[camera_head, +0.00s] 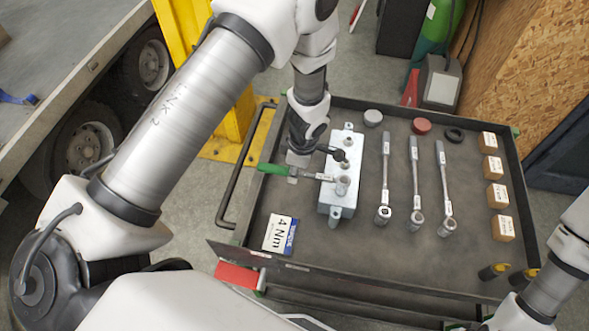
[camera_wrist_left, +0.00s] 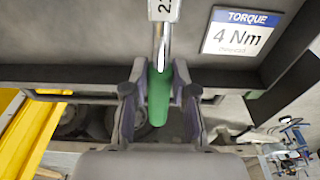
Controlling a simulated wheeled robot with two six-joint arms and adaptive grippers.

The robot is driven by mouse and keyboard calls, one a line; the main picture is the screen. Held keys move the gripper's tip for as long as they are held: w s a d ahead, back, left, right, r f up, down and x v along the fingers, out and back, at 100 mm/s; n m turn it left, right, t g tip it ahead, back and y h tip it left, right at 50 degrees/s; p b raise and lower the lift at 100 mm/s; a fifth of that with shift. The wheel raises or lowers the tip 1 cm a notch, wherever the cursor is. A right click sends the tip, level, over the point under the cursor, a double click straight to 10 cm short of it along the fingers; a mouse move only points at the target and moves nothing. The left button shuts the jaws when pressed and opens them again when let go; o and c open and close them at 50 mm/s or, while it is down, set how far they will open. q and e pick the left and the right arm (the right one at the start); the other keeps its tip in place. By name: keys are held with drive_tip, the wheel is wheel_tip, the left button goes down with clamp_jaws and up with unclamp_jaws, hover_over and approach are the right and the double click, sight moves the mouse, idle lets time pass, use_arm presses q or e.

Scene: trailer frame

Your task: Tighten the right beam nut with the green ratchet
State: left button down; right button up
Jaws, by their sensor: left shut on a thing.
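The green ratchet has a green handle (camera_head: 274,170) and a metal shaft with a white label. Its head (camera_head: 342,184) is at the near end of a grey metal block (camera_head: 337,208); I cannot tell whether it is seated there. My left gripper (camera_head: 300,160) is shut on the green ratchet. In the left wrist view, the two fingers of this gripper (camera_wrist_left: 158,105) lie on either side of the green handle (camera_wrist_left: 158,92). Several round fittings stand on the block's top. No part is clearly identifiable as the right beam nut. My right gripper is out of view; only its arm shows.
The block stands on a dark tray cart (camera_head: 300,235). A "4 Nm" torque card (camera_head: 280,234) lies left of it and also shows in the left wrist view (camera_wrist_left: 237,35). Three metal ratchets (camera_head: 414,180) lie to the right, with wooden blocks (camera_head: 497,195) beyond. A yellow post (camera_head: 230,125) stands left.

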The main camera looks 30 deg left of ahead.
use_arm(q)
drive_tip(key=shift+w+a+f+m+b, duration=0.1)
drive_tip(key=shift+w+m+b, duration=0.2)
drive_tip(key=shift+w+b, duration=0.1)
drive_tip(key=shift+w+a+m, duration=0.1)
drive_tip(key=shift+w+m, duration=0.5)
drive_tip(key=shift+w+m+b, duration=0.4)
drive_tip(key=shift+w+m, duration=0.5)
drive_tip(key=shift+w, duration=0.1)
